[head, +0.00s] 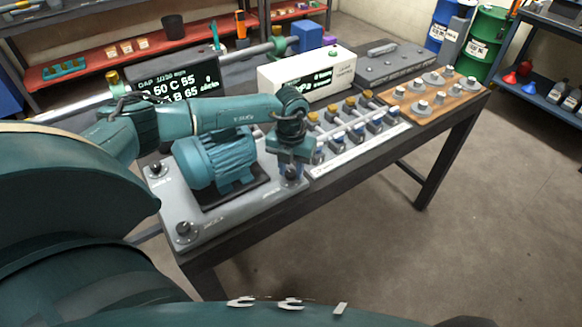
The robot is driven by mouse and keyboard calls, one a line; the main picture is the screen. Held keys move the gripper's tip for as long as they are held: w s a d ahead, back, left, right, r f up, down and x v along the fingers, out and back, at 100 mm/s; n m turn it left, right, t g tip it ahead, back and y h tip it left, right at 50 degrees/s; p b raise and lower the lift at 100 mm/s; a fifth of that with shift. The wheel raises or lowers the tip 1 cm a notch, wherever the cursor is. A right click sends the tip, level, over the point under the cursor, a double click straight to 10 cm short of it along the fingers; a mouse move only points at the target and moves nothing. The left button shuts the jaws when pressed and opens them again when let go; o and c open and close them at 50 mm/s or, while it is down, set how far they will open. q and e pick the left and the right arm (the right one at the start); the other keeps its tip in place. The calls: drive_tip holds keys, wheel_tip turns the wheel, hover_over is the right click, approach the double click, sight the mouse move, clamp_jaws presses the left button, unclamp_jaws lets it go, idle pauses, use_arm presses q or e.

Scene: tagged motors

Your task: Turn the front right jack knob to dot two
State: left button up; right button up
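A teal motor (217,162) sits on a grey base plate (237,207) at the table's near left end. One dark jack knob (185,231) stands at the plate's front left corner and another (156,169) at its back left. My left gripper (290,174) points down over the plate's front right corner, just right of the motor. The front right jack knob is mostly hidden under it, and its dots cannot be read. I cannot tell whether the fingers are open, shut or touching the knob. My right gripper is not in view.
A dark display (178,85) and a white display box (306,74) stand behind the motor. Right of my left gripper are a rack of blue and yellow-capped parts (352,120), a wooden board with metal pieces (408,110) and a grey case (397,63).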

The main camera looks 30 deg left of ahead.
use_arm(q)
drive_tip(key=c, duration=0.5)
